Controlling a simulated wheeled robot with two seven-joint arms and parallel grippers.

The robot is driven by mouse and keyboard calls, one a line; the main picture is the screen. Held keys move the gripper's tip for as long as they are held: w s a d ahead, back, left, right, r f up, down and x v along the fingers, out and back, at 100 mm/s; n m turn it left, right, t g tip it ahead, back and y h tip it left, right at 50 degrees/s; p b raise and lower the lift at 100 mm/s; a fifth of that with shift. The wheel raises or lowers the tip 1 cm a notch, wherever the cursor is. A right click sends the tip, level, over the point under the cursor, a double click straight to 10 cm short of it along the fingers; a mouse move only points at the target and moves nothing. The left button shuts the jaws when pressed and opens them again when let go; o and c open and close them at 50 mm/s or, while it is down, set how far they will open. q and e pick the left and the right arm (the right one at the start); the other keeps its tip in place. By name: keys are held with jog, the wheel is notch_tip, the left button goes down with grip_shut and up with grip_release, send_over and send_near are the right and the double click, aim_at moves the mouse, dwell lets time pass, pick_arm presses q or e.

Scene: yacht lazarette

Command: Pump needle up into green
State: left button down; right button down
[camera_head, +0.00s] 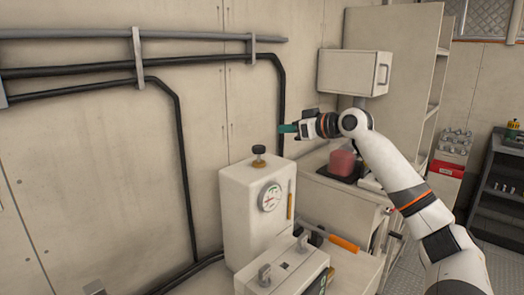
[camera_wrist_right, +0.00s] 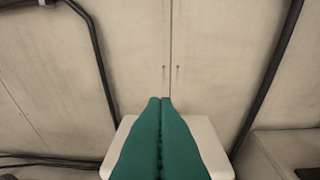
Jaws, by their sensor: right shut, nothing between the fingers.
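A white pump unit (camera_head: 240,215) stands against the wall in the head view, with a round white gauge (camera_head: 271,197) on its face. The needle and any green band are too small to read. A black knob (camera_head: 258,150) sits on its top. A lever with an orange grip (camera_head: 342,243) sticks out at its lower right. My right gripper (camera_head: 284,129), with green fingers, is shut and empty above and to the right of the unit, apart from it. In the right wrist view its shut fingers (camera_wrist_right: 160,140) cover part of a white top (camera_wrist_right: 205,135). My left gripper is not in view.
Dark pipes (camera_head: 120,68) run along the wall. A white cabinet (camera_head: 354,73) hangs behind my right arm. A red object (camera_head: 342,163) sits on a counter below it. A shelf rack (camera_head: 500,190) stands at far right.

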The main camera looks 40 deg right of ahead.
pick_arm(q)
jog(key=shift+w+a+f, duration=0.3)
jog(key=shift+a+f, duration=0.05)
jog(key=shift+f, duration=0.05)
pick_arm(e)
jog(key=shift+s+d+r+m, duration=0.3)
jog(key=shift+d+r, duration=0.1)
jog(key=shift+d, duration=0.2)
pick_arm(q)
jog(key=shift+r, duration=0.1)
pick_arm(e)
jog(key=shift+w, duration=0.1)
